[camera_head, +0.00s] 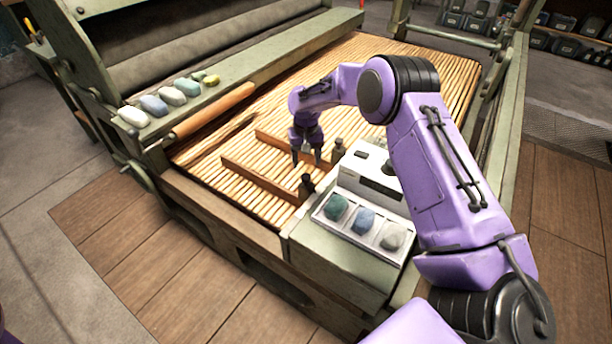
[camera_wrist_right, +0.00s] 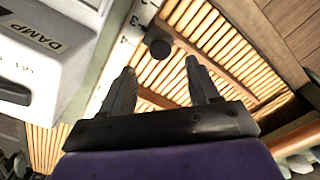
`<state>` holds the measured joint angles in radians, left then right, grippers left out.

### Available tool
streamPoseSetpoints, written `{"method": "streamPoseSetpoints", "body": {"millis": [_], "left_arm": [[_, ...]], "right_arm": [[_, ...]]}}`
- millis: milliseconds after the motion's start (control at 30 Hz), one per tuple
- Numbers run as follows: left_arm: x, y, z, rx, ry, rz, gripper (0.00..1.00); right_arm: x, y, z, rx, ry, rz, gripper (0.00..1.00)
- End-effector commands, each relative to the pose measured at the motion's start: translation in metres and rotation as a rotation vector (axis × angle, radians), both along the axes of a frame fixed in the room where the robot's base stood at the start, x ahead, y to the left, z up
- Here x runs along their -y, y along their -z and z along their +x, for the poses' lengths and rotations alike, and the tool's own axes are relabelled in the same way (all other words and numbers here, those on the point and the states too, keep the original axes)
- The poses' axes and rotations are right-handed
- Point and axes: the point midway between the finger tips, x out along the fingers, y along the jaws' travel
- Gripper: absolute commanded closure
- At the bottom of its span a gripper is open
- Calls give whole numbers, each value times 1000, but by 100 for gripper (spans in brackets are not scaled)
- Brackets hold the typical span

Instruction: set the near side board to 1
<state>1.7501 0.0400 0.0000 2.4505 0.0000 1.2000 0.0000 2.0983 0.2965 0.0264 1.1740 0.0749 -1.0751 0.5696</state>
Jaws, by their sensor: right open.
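The near side board (camera_head: 258,182) is a brown wooden strip lying across the slatted bed, with a dark knob (camera_head: 306,186) at its right end. In the right wrist view a dark knob (camera_wrist_right: 157,47) on a brown strip shows just beyond the fingertips, beside a white scale (camera_wrist_right: 117,58) with small digits, 3 and 4 among them. The exact setting cannot be told. A second brown board (camera_head: 288,146) lies farther back with its own knob (camera_head: 338,148). My right gripper (camera_head: 307,156) is open and empty above the bed, between the two boards. My left gripper is not seen.
A white box (camera_head: 368,172) marked DAMP (camera_wrist_right: 32,38) stands right of the boards, close to my right arm. A tray (camera_head: 350,238) of three coloured lumps is in front. A wooden roller (camera_head: 213,110) and several stones (camera_head: 172,96) lie left. The slats are largely clear.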

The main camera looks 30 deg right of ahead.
Motion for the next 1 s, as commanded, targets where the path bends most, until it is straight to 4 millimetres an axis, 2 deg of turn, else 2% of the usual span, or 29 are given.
{"method": "streamPoseSetpoints", "body": {"millis": [100,300,633,800,833,1000], "left_arm": [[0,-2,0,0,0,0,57],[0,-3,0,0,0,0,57],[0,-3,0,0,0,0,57],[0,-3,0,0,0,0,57],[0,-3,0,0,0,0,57],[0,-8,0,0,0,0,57]], "right_arm": [[1,28,-1,-4,-1,-1,39],[1,58,0,0,0,-1,39],[1,64,0,1,0,0,39],[1,64,0,0,0,-1,94],[1,64,0,0,0,-1,100],[-5,62,-2,0,-3,-1,100]]}}
